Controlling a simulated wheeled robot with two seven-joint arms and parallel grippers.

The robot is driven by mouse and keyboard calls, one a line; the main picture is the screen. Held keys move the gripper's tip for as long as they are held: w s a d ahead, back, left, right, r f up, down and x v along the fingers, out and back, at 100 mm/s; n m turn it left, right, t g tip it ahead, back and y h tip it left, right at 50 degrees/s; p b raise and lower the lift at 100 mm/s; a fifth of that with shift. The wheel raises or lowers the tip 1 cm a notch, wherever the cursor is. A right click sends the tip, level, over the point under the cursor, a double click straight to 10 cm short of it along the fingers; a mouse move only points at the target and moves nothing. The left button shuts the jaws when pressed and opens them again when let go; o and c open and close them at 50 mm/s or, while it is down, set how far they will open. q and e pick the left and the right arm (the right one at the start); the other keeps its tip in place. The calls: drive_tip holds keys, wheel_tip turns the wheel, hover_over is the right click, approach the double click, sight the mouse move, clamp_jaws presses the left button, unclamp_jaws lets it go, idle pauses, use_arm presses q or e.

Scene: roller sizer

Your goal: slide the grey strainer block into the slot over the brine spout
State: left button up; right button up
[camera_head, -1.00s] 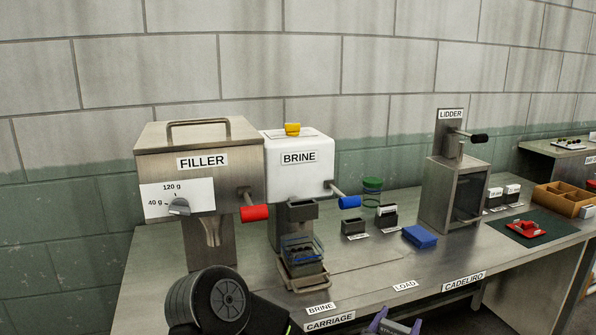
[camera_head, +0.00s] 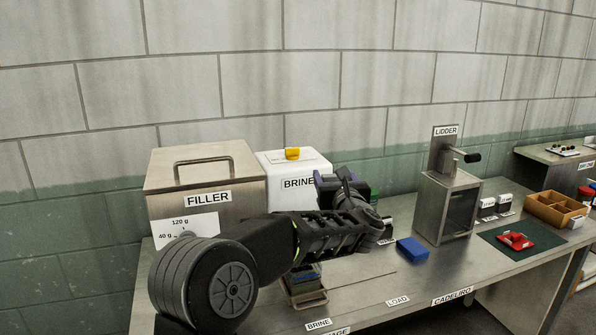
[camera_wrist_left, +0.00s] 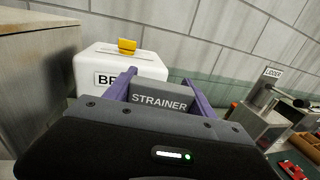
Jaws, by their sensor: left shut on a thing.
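My left gripper (camera_head: 342,188) reaches across in front of the brine machine, to the right of its white box (camera_head: 300,164). In the left wrist view its purple fingers (camera_wrist_left: 160,80) are shut on the grey strainer block (camera_wrist_left: 160,101), whose STRAINER label faces the camera. The block overlaps the lower right of the white BRINE box (camera_wrist_left: 105,72) in that view; the gap between them cannot be judged. In the head view my arm and gripper hide the brine spout, its slot and most of the block. My right gripper is not in view.
The filler (camera_head: 205,185) stands left of the brine machine. A carriage (camera_head: 307,296) sits below my forearm, partly hidden. A blue block (camera_head: 412,250) lies on the bench right of my gripper, before the lidder (camera_head: 447,205). The bench front near the LOAD label is clear.

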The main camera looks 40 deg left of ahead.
use_arm(q)
drive_tip(key=s+a+r+n+g+y+p, duration=0.2)
drive_tip(key=s+a+r+g, duration=0.1)
drive_tip(key=a+r, duration=0.5)
drive_tip(key=shift+y, duration=0.3)
wheel_tip(320, 180, down, 9)
drive_tip(key=b, duration=0.3)
drive_tip(key=shift+a+r+b, duration=0.1)
drive_tip(key=shift+b, duration=0.3)
drive_tip(key=shift+s+a+f, duration=0.1)
drive_tip(key=shift+s+f, duration=0.05)
drive_tip(key=shift+f, duration=0.3)
drive_tip(key=shift+b, duration=0.75)
drive_tip(key=shift+f+b, duration=0.3)
drive_tip(key=shift+b, duration=0.1)
wheel_tip(320, 180, down, 5)
drive_tip(key=b, duration=0.6)
